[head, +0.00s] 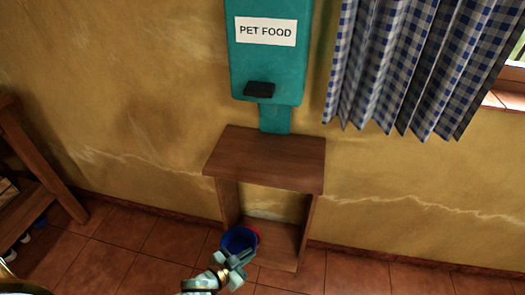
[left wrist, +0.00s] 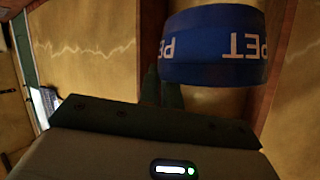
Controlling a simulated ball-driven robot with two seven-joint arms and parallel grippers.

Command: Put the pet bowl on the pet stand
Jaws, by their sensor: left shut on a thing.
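The pet bowl (head: 237,240) is blue, at the lower middle of the head view, in front of the lower opening of the pet stand. It shows large in the left wrist view (left wrist: 213,75), with white "PET" lettering upside down. My left gripper (head: 240,257) is shut on the bowl at its near side. The pet stand (head: 266,155) is a brown wooden unit with a bare top and an open space below. A lower board (head: 282,243) shows inside it. I cannot tell whether the bowl touches the stand. My right gripper is not in view.
A teal pet food dispenser (head: 266,65) is above the back of the stand, against the yellow wall. A small red thing (head: 254,233) shows beside the bowl. A checked curtain (head: 410,70) hangs to the right; wooden furniture (head: 38,165) stands at left. Tiled floor is clear right of the stand.

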